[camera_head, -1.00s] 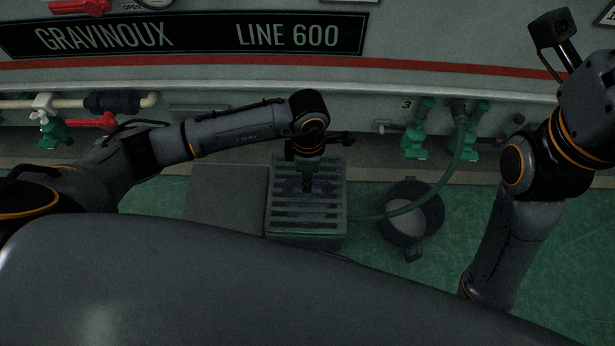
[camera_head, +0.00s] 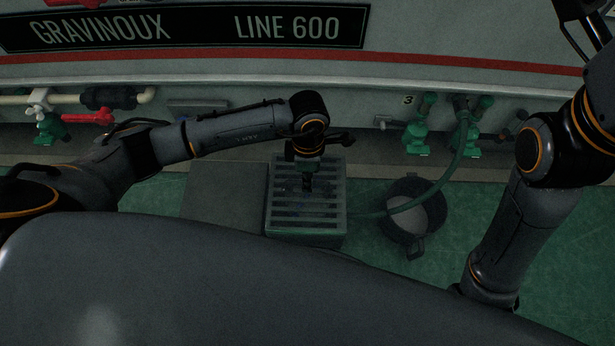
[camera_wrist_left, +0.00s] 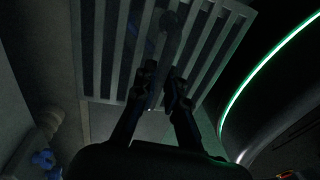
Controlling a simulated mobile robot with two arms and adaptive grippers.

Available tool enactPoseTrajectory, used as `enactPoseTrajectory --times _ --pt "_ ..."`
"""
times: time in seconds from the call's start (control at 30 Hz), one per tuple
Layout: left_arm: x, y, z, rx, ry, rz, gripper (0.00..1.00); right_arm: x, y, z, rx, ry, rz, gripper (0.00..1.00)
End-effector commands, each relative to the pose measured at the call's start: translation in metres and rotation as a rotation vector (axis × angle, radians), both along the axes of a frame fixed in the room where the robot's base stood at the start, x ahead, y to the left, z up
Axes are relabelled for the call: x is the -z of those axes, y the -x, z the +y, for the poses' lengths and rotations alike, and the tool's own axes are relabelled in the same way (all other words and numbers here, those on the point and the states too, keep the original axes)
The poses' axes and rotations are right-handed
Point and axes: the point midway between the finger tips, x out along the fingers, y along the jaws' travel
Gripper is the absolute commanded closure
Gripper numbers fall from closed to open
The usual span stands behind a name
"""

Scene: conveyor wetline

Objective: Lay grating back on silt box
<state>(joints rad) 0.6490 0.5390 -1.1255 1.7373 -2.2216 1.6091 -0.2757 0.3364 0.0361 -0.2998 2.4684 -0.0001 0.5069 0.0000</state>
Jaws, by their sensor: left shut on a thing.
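The grating (camera_head: 288,215) is a grey slatted panel on top of the box-shaped silt box (camera_head: 305,240), low in front of the machine. It also fills the upper part of the left wrist view (camera_wrist_left: 90,50). My left gripper (camera_head: 307,186) points down over the middle of the grating. In the left wrist view its fingers (camera_wrist_left: 163,100) are shut on the grating, at its bars. Whether the grating sits fully on the box rim cannot be told. My right arm stands at the right; its gripper is out of the picture.
A flat grey plate (camera_head: 222,200) lies to the left. Green valves (camera_head: 416,138) line the machine's lower edge.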

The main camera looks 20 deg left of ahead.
Motion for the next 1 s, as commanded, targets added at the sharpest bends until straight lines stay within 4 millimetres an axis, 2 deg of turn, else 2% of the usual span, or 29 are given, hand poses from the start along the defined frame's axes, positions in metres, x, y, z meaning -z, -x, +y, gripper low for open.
enactPoseTrajectory --times 0.03,0.13,0.43,0.53,0.67,1.0 --pt "-0.001 -0.001 0.000 0.000 0.001 -0.001 0.82 -0.001 0.000 0.000 0.000 0.001 -0.001 0.60" --pt "-0.001 0.000 0.000 0.000 0.001 -0.001 0.62 -0.002 0.000 0.000 0.000 0.000 -0.003 0.60" --pt "0.000 0.000 0.000 0.000 -0.001 0.000 0.62 -0.001 -0.002 0.000 -0.001 -0.005 0.001 0.60" --pt "-0.006 -0.001 0.000 0.001 0.000 -0.001 0.62 -0.001 -0.002 0.000 0.000 -0.004 0.002 0.60" --pt "-0.026 -0.004 0.001 0.003 0.001 -0.004 0.62 -0.001 -0.001 0.000 0.000 -0.003 0.002 0.60" --pt "-0.095 -0.012 0.003 0.001 0.001 -0.004 0.62 -0.001 -0.001 0.000 0.000 -0.001 0.000 0.60"
